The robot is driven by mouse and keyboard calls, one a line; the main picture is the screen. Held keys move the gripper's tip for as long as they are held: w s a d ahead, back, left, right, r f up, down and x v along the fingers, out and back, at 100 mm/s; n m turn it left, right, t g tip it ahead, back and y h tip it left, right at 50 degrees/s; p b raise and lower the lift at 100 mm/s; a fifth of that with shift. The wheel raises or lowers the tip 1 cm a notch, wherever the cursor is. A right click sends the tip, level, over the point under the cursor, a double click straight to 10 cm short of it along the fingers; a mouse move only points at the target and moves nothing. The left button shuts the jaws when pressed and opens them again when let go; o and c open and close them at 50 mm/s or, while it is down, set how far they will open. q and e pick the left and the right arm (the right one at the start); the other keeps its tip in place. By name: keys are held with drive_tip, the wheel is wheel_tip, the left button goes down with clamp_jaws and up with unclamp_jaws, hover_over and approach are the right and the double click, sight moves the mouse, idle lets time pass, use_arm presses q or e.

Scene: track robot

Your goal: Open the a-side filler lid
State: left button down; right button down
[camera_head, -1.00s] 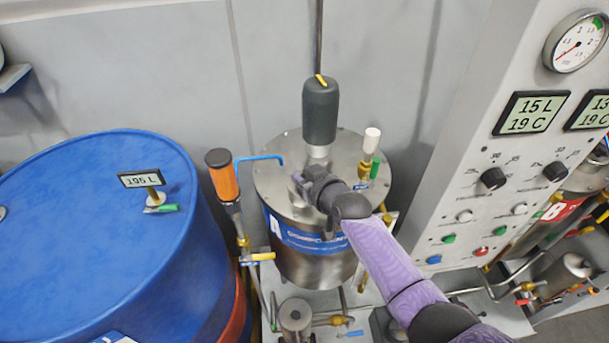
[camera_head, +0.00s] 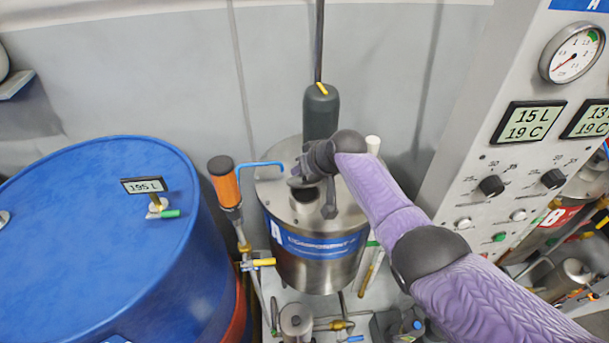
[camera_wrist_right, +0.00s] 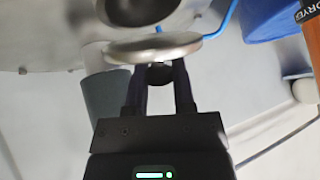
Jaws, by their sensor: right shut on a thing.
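The steel A-side tank (camera_head: 338,268) with a blue component label stands in the middle of the head view. A dark round filler opening (camera_head: 308,198) shows in its top, and it also shows at the top of the wrist view (camera_wrist_right: 133,12). The filler lid (camera_wrist_right: 150,48) is a round metal disc seen nearly edge-on, raised and tilted away from the opening. My right gripper (camera_wrist_right: 159,78) is shut on the lid's small dark knob. In the head view my right gripper (camera_head: 302,172) is above the tank top and partly hides the lid. My left gripper is out of view.
A dark grey cylinder (camera_head: 321,110) stands on the tank top behind my gripper. A blue drum (camera_head: 90,240) fills the left; a control panel (camera_head: 500,170) stands right.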

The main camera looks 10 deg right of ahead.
sight(309, 179)
drive_tip(key=shift+w+g+b, duration=0.15)
drive_tip(key=shift+g+b, duration=0.3)
drive_tip(key=shift+g, duration=0.05)
drive_tip(key=shift+c, duration=2.2)
unclamp_jaws()
drive_tip(key=shift+r, duration=0.25)
drive_tip(key=p+v, duration=0.3)
drive_tip(key=shift+w, duration=0.15)
drive_tip(key=p+v, duration=0.2)
drive_tip(key=v, duration=0.4)
drive_tip(key=shift+s+r, duration=0.2)
drive_tip(key=shift+s, duration=0.1)
